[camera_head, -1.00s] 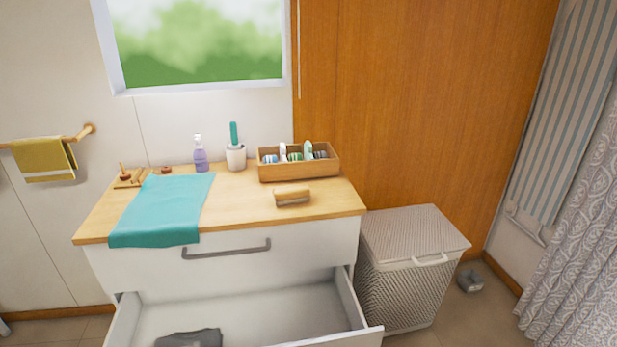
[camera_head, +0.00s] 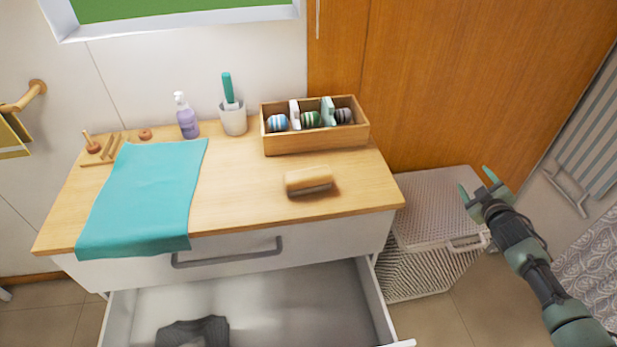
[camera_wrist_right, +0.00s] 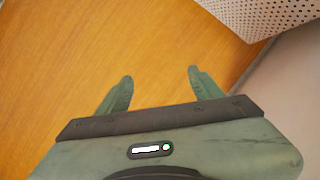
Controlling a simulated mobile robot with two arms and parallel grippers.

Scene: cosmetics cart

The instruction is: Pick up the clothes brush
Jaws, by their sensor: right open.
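The clothes brush (camera_head: 309,181) has a light wooden back and dark grey bristles. It lies bristles down on the wooden top of the cabinet (camera_head: 245,205), right of the middle, in front of the wooden box. My right gripper (camera_head: 476,182) is open and empty in the head view, over the hamper and well to the right of the brush. In the right wrist view its two green fingers (camera_wrist_right: 160,85) stand apart with nothing between them. The brush does not show in the wrist view. My left gripper is not in view.
A wooden box (camera_head: 315,137) with several small items stands behind the brush. A cup (camera_head: 233,120), a purple bottle (camera_head: 187,117) and a teal cloth (camera_head: 145,195) are to its left. The drawer (camera_head: 260,305) below is open. A white lidded hamper (camera_head: 432,215) stands right of the cabinet.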

